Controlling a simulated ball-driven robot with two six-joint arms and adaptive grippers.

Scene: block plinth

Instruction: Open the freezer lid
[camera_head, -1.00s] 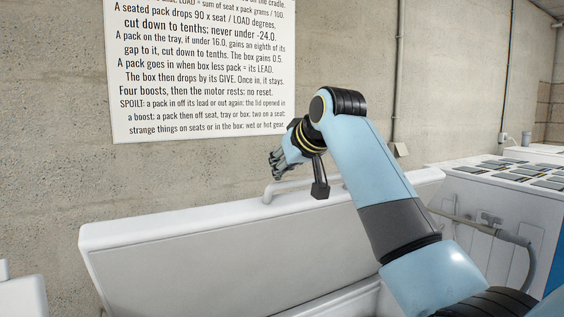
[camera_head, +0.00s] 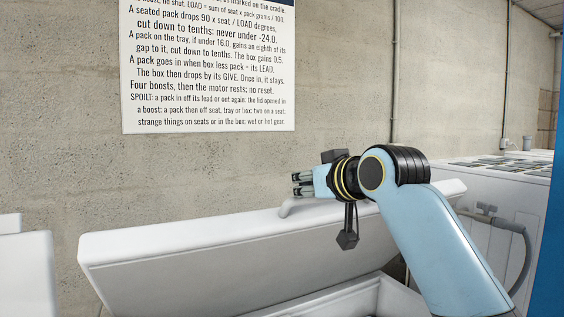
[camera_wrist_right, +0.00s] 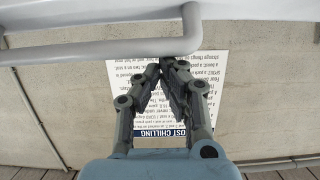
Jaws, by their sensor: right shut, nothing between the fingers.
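The white freezer lid (camera_head: 220,250) stands raised and tilted in the head view, with part of the freezer's rim (camera_head: 345,297) showing below it. A pale bar handle (camera_head: 296,206) is on the lid's upper edge; it also crosses the top of the right wrist view (camera_wrist_right: 105,48). My right gripper (camera_head: 298,183) is just above the handle in the head view, pointing left. In the wrist view its fingertips (camera_wrist_right: 178,62) are together and empty, overlapping the bar's end; I cannot tell whether they touch it. My left gripper is out of view.
A concrete wall with a printed sign (camera_head: 210,70) stands behind the lid. A white cabinet (camera_head: 500,195) with dark panels on top and a hose (camera_head: 525,245) is at the right. White box-like shapes (camera_head: 25,275) stand at the left edge.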

